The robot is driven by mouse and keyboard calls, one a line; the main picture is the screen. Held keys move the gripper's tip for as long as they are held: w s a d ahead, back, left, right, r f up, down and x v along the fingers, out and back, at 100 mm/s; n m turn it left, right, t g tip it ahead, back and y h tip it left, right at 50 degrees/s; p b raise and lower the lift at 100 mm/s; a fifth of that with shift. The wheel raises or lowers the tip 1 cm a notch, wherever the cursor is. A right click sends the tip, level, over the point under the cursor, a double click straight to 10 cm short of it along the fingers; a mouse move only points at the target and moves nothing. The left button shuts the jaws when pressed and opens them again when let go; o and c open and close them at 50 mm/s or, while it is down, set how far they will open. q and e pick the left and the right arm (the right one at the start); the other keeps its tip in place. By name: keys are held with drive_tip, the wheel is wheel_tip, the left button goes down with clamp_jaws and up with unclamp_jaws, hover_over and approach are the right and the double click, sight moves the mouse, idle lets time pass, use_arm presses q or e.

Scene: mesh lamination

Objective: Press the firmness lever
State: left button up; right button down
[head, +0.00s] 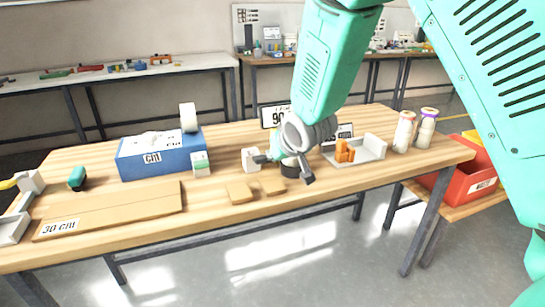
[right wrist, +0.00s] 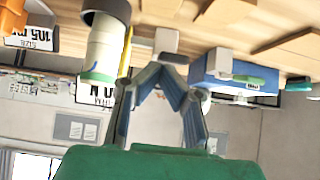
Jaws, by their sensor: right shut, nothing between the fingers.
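My right gripper (head: 270,157) is over the middle of the wooden table in the head view, and its arm comes down from above. In the right wrist view, which is upside down, its fingers (right wrist: 165,68) are shut and empty. They point toward a small white block (right wrist: 166,42), which also shows in the head view (head: 250,159). Beside them stands a pale cylinder (right wrist: 103,48) with a dark base and a yellow strip; the dark base (head: 290,169) also shows in the head view. I cannot make out which part is the firmness lever. My left gripper is out of view.
A blue box (head: 160,157) stands at the left, with cardboard sheets (head: 115,208) in front. A grey tray (head: 372,150) with an orange part (head: 344,151) is at the right, beside rolls (head: 404,132). The table's front right is clear.

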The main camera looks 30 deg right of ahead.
drive_tip(key=shift+v, duration=2.1)
drive_tip(key=shift+s+a+f, duration=0.1)
drive_tip(key=shift+s, duration=0.05)
drive_tip(key=shift+a, duration=0.3)
drive_tip(key=s+a+f+n+g+y, duration=0.1)
drive_tip(key=s+a+f+g, duration=0.1)
drive_tip(key=s+f, duration=0.7)
drive_tip(key=s+a+f+n+g, duration=0.1)
drive_tip(key=s+a+f+g, duration=0.3)
drive_tip(key=f, duration=0.9)
drive_tip(key=s+f+g, duration=0.1)
drive_tip(key=s+f, duration=0.2)
drive_tip(key=s, duration=0.3)
drive_tip(key=s+a+f+n, duration=0.1)
drive_tip(key=s+f, duration=0.2)
drive_tip(key=s, duration=0.4)
drive_tip(key=s+f+g+y, duration=0.1)
drive_tip(key=s+f, duration=0.3)
drive_tip(key=s, duration=0.2)
drive_tip(key=shift+s+a+g, duration=0.2)
drive_tip(key=shift+s+g, duration=0.1)
drive_tip(key=shift+s, duration=0.1)
